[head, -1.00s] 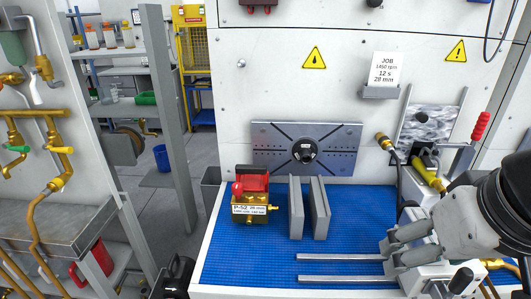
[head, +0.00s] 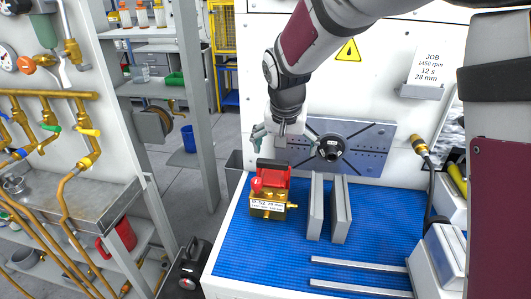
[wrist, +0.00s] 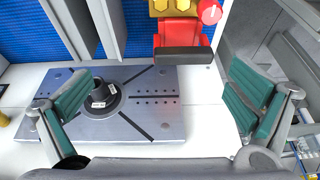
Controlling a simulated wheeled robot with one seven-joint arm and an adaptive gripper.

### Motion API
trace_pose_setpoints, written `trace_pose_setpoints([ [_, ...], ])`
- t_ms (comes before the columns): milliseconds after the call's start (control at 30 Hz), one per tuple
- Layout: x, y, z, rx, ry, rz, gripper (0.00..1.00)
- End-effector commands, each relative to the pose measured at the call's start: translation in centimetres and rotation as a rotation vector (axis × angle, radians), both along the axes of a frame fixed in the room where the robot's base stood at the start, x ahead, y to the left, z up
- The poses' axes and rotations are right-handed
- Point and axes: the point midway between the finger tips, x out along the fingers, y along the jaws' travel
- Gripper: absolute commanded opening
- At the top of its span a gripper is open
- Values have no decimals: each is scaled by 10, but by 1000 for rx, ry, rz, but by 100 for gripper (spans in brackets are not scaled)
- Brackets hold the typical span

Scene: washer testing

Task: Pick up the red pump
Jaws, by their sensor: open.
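The red pump (head: 270,191), with a red top, a brass body and a white label, stands on the blue mat at its left side. In the wrist view its red top (wrist: 182,37) shows at the upper middle, cut off by the frame edge. My gripper (head: 284,140) is open and empty, above and behind the pump in the head view, in front of the grey plate. In the wrist view the gripper's green pads (wrist: 157,105) stand wide apart, with nothing between them touching. The pump lies beyond the fingertips.
Two upright grey plates (head: 328,208) stand just right of the pump. Flat metal bars (head: 358,264) lie at the mat's front. A slotted plate with a black hub (head: 331,147) is on the back wall. Bare blue mat (head: 255,250) lies in front of the pump.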

Motion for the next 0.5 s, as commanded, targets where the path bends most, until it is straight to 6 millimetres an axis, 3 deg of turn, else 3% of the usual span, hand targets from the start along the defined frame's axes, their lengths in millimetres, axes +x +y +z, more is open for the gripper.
trace_pose_setpoints([
  [200, 19, 24, -20, -29, -17, -3, 100],
  [333, 24, 25, -32, -30, -18, -5, 100],
  [500, 36, 22, -62, -30, -15, -6, 100],
])
